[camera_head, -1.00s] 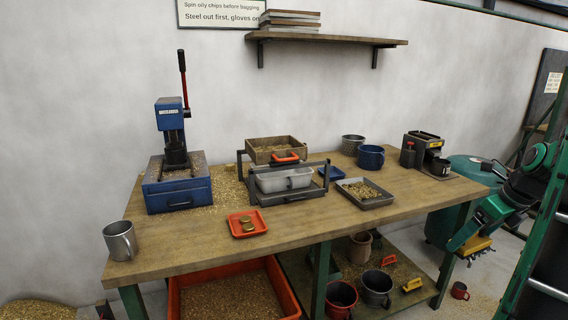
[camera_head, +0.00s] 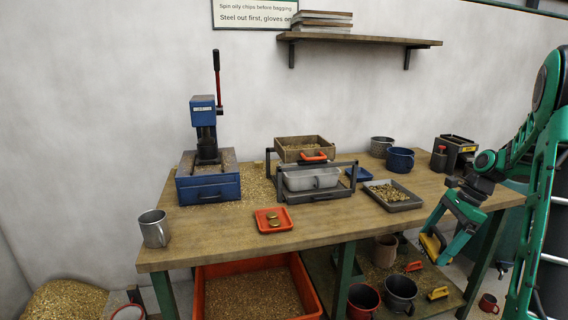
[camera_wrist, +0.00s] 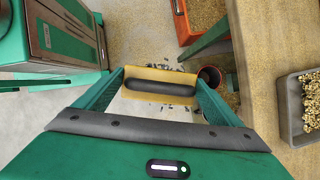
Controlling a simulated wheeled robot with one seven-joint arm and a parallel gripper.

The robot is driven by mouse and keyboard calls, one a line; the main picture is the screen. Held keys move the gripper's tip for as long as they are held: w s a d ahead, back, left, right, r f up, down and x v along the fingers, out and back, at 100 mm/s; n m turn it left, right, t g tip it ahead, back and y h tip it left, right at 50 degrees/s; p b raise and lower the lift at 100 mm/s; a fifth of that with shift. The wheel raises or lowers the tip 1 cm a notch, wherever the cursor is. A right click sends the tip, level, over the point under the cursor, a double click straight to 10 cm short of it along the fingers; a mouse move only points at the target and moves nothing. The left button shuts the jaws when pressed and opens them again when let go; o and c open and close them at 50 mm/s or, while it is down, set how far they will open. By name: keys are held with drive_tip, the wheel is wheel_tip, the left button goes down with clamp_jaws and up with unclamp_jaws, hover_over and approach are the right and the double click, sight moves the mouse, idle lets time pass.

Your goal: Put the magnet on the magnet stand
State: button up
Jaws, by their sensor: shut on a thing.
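The held block, likely the magnet (camera_wrist: 160,73), is a yellow plate with a dark bar handle. My gripper (camera_wrist: 160,86) is shut on it, with a finger at each end of the handle. Dark slivers show around the plate's edges; I cannot tell whether they cling to it or lie below. In the head view the gripper (camera_head: 446,228) and the yellow magnet (camera_head: 430,246) are beside the table's front right edge, below the top's level. I cannot pick out the magnet stand with certainty.
The workbench (camera_head: 225,235) carries a blue press (camera_head: 207,180), a framed white tray (camera_head: 312,180), a tray of brass chips (camera_head: 392,195) and a red dish (camera_head: 273,220). A lower shelf holds several mugs, a red-handled item (camera_head: 413,266) and a yellow one (camera_head: 438,293).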

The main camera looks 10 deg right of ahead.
drive_tip(key=w+a+f+n+g+h, duration=0.1)
drive_tip(key=w+a+f+n+g, duration=0.1)
drive_tip(key=w+a+f+n, duration=0.4)
drive_tip(key=w+a+f+n+g+h, duration=0.2)
drive_tip(key=a+n, duration=0.6)
drive_tip(key=a, duration=0.2)
drive_tip(key=w+a+f+n+g+h, duration=0.1)
drive_tip(key=w+a+f+n+g, duration=0.2)
drive_tip(key=a+n, duration=0.45)
drive_tip(key=s+a+f+t, duration=0.1)
drive_tip(key=s+f, duration=0.4)
drive_tip(key=f, duration=0.2)
drive_tip(key=shift+f, duration=0.3)
drive_tip(key=shift+a+m, duration=0.1)
drive_tip(key=shift+m, duration=0.15)
